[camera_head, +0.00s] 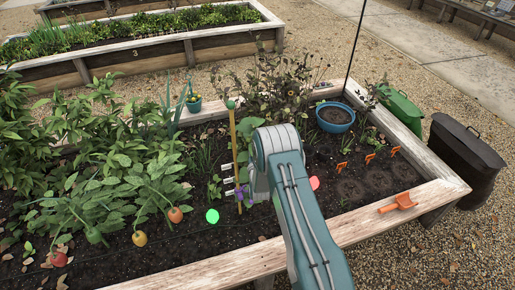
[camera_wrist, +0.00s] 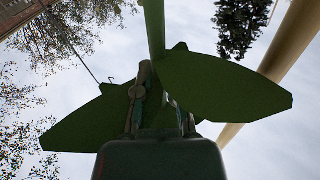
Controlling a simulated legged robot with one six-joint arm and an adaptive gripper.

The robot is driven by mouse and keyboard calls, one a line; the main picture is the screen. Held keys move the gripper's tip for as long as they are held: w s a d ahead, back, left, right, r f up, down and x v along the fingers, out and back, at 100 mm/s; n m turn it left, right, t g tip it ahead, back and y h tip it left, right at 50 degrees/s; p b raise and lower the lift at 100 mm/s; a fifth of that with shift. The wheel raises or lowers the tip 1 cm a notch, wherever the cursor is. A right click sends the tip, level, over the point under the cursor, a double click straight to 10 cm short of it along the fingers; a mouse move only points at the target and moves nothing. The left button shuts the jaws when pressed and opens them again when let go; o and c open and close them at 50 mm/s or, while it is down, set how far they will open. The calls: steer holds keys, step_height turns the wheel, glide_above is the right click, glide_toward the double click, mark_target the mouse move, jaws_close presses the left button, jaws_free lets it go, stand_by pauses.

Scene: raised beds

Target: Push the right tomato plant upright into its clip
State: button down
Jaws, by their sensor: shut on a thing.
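In the wrist view, which looks up, my gripper (camera_wrist: 158,100) is shut on the green stem of a tomato plant (camera_wrist: 154,28). The stem runs up between the fingers, and broad dark leaves (camera_wrist: 225,88) spread to both sides. A pale wooden stake (camera_wrist: 290,50) slants past at the right, apart from the stem there. In the head view, a stake (camera_head: 234,140) with a green top and small whitish pieces stands just left of my arm. I cannot tell whether the stem sits in a clip.
Leafy plants with red (camera_head: 60,259), yellow (camera_head: 139,239) and orange (camera_head: 175,215) fruit fill the bed's left. A green disc (camera_head: 212,216) and a pink disc (camera_head: 315,183) show near the arm. A blue pot (camera_head: 335,127) stands behind; an orange trowel (camera_head: 398,203) lies on the rim.

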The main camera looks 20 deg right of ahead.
steer(key=c, duration=0.7)
jaws_free()
steer(key=shift+w, duration=0.1)
steer(key=s, duration=0.4)
steer(key=s+a, duration=0.1)
steer(key=s, duration=0.3)
steer(key=s+a+f, duration=0.1)
steer(key=s, duration=0.2)
steer(key=shift+s, duration=0.4)
